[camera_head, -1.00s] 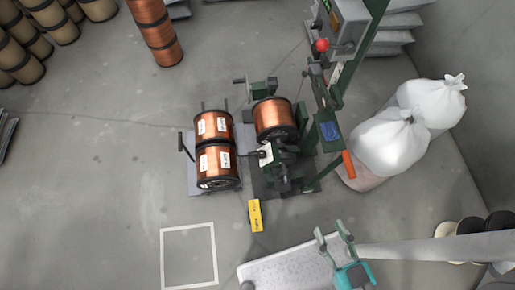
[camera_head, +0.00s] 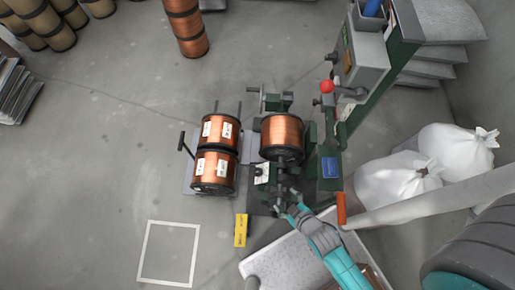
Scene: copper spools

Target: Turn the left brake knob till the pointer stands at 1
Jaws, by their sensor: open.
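The machine stands in the middle of the camera_head view with a copper spool (camera_head: 283,135) mounted on it. A small white plate (camera_head: 263,172) sits on its near left side, with a dark knob-like part at its left edge. The pointer and numerals are too small to read, and I cannot tell for certain which part is the left brake knob. My gripper (camera_head: 288,206) is open at the near end of the machine, below and right of the white plate. It looks empty, and I cannot tell whether it touches the dark parts there.
Two copper spools (camera_head: 213,171) stand on a platform left of the machine. A yellow block (camera_head: 241,230) lies near its front. White sacks (camera_head: 405,178) stand at right. The left floor is mostly clear.

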